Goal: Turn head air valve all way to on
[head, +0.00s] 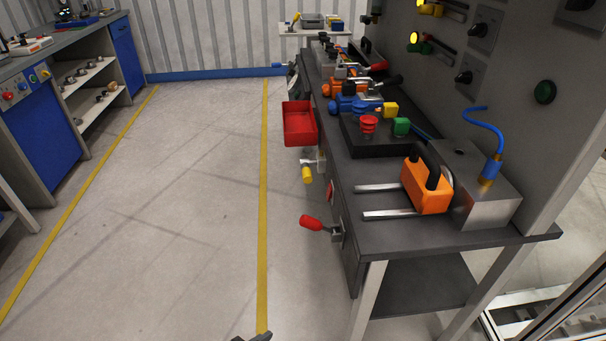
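No label reading "head air valve" is legible. A valve-like lever with a red grip (311,223) sticks out to the left from the front side of the workbench, near its close end. A similar one with a yellow grip (307,175) hangs downward a little farther back. I cannot tell which is the head air valve. A small dark tip, seemingly of my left gripper (254,338), shows at the bottom edge, over the floor and well apart from both levers. Whether it is open or shut is hidden. My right gripper is not in view.
The dark workbench (390,236) on the right carries an orange slide block (428,190) on two rods and a metal block (487,204). A red bin (299,122) hangs on its side. The floor left of the bench is clear up to the blue cabinets (45,140).

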